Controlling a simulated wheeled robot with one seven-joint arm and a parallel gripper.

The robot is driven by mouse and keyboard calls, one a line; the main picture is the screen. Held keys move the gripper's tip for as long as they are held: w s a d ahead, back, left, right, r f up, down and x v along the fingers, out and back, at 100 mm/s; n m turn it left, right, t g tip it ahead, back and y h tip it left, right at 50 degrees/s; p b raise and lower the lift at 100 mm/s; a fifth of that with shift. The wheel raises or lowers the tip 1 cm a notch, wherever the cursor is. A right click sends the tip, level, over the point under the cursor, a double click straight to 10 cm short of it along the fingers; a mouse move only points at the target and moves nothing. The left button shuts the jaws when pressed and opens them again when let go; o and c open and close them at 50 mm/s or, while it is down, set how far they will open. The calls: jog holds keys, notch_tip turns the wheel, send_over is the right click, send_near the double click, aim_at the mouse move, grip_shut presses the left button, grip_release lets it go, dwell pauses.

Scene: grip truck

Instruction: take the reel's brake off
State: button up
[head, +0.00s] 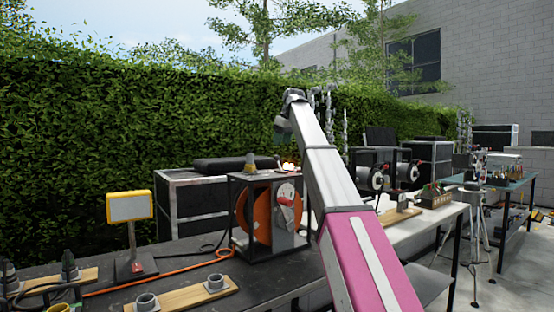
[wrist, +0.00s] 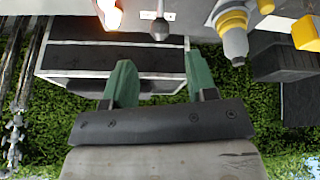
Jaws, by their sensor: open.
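The reel (head: 258,222) is an orange drum in a dark open frame on the near bench. A pale plate with a red knob (head: 284,202) is on its right face. I cannot tell which part is the brake. In the wrist view a dark round knob on a short stem (wrist: 160,29) shows at the top, beyond my fingertips. My gripper (wrist: 160,76) is open, with two green fingers and nothing between them. In the head view my arm's end is raised above the reel, and its fingers cannot be made out.
A yellow-framed lamp (head: 129,207) stands left of the reel. An orange cable (head: 180,265) crosses the bench. A black and silver case (head: 180,205) is behind.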

aim_at(277, 156)
jog(key=x, duration=0.8)
jog(key=shift+w+a+f, duration=0.1)
jog(key=shift+f, duration=0.15)
grip_shut()
